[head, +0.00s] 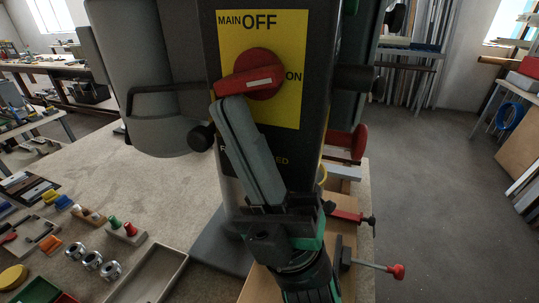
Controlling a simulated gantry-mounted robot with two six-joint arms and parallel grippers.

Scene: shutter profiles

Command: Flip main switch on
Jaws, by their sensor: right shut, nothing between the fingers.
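The main switch is a round red rotary knob (262,66) on a yellow plate (292,42) marked MAIN, OFF at the top and ON at the right. Its red bar handle (232,85) lies nearly level, tilted slightly, with its left end a little lower. A white line on the bar lies to the right of its middle, on the side toward ON. My right gripper (229,101) is shut and empty, reaching up from below. Its fingertips are right under the handle's left end; I cannot tell whether they touch. My left gripper is not in view.
The plate is on a dark machine column standing on a workbench (185,190). A black bar with a knob (201,137) sticks out to the left. Small parts, metal rings (90,260) and a tray (180,258) lie at the lower left. A red-tipped lever (397,271) is at the lower right.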

